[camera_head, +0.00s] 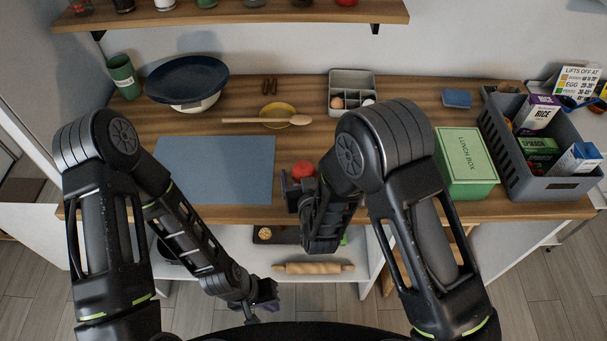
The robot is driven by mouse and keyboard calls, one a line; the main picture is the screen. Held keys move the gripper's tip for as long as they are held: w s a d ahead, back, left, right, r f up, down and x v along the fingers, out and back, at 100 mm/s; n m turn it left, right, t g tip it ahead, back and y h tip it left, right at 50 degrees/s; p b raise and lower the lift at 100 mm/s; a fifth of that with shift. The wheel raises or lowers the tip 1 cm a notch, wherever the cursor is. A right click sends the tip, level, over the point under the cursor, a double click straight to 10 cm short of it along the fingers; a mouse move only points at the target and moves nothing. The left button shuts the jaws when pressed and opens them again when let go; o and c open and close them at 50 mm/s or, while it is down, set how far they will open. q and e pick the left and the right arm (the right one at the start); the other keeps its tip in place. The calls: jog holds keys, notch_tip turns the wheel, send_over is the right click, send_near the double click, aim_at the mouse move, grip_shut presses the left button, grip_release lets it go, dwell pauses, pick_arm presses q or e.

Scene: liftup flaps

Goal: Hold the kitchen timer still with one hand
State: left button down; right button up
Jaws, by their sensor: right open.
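A small red round-topped object (303,169), which looks like the kitchen timer, stands near the front edge of the counter, right of the blue-grey mat. My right gripper (296,188) is open right at it, on its near side. The gripper and forearm hide its lower part, and I cannot tell whether they touch. My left gripper (264,300) hangs low in front of the counter, away from the timer. Its fingers are too small and dark to tell whether they are open or shut.
The blue-grey mat (215,170) lies left. A wooden spoon (250,120) rests across a yellow dish (278,108). A green lunch box (465,158) and grey crate (545,184) stand right. Below the counter, a shelf holds a rolling pin (313,268).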

jog(key=c, duration=1.5)
jog(key=o, duration=1.2)
jog(key=shift+o, duration=0.2)
jog(key=shift+c, duration=0.3)
jog(key=c, duration=1)
jog(key=shift+c, duration=0.2)
